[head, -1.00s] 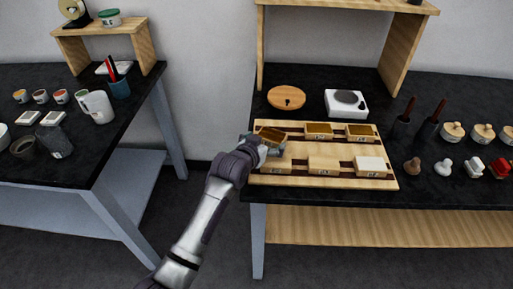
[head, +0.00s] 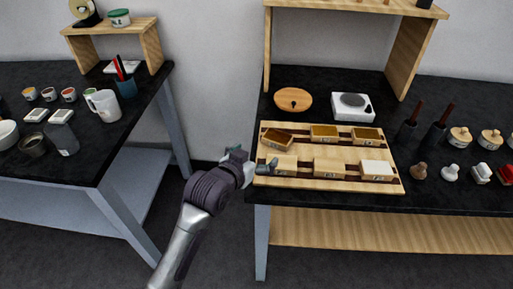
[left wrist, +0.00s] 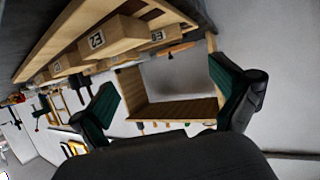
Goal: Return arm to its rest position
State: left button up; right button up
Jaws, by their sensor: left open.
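My left arm comes up from the bottom of the head view, and its left gripper (head: 253,160) is at the left edge of the wooden board (head: 308,182). In the left wrist view the left gripper (left wrist: 165,92) has its two green-padded fingers wide apart, with nothing between them. A tilted wooden box with a dark inside (head: 277,139) sits at the back left of the board, apart from the gripper. My right gripper is in neither view.
The board carries several other small boxes, including a white-topped one (head: 377,168). Behind it are a round wooden lid (head: 293,99) and a white scale (head: 352,107). A left table (head: 110,158) holds cups and a pitcher (head: 104,105). A floor gap separates the tables.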

pick_arm(q)
jog(key=s+a+f+n+g+y, duration=0.1)
jog(key=s+a+f+g+y, duration=0.25)
jog(key=s, duration=0.65)
jog(key=s+a+f+n+g, duration=0.1)
jog(key=s+a+f+g, duration=0.2)
jog(key=s+a+f, duration=0.55)
jog(key=s+a+f+g+y, duration=0.1)
jog(key=s+a+g, duration=0.25)
jog(key=s, duration=0.85)
notch_tip(320, 180, down, 26)
jog(key=s+r, duration=0.1)
jog(key=s+a+f+g, duration=0.1)
jog(key=s+a+f, duration=0.2)
jog(key=s+f, duration=1.4)
jog(key=shift+f+g, duration=0.3)
jog(key=shift+f, duration=0.05)
jog(key=shift+y, duration=0.25)
